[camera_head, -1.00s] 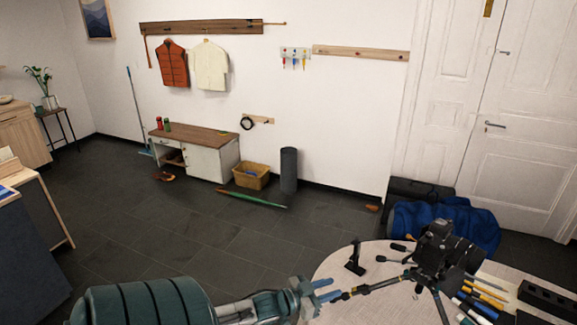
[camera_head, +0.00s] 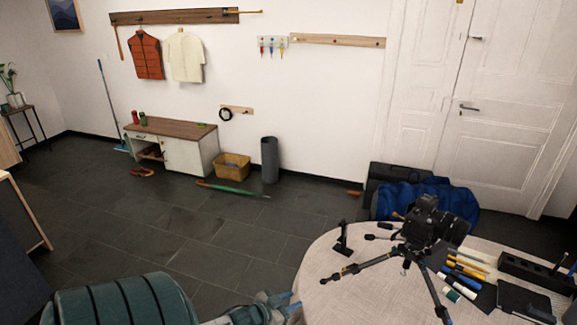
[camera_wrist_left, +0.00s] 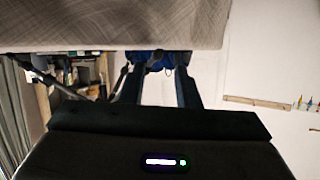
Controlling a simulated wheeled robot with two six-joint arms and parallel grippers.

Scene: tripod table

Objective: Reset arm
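My left gripper (camera_head: 291,303) shows at the bottom of the head view, beside the left edge of the round cloth-covered table (camera_head: 330,305). In the left wrist view its two fingers (camera_wrist_left: 162,85) stand apart with nothing between them. A black camera (camera_head: 432,222) sits on a tripod (camera_head: 375,263) on the table. One tripod leg points left towards my left gripper, and a visible gap separates them. My right gripper is in neither view.
Pens (camera_head: 465,270), a black holder (camera_head: 535,272) and a small black stand (camera_head: 343,240) are on the table. A blue bag (camera_head: 425,195) lies behind it by the door. A bench (camera_head: 175,142) and basket (camera_head: 232,166) stand by the wall. The tiled floor on the left is mostly clear.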

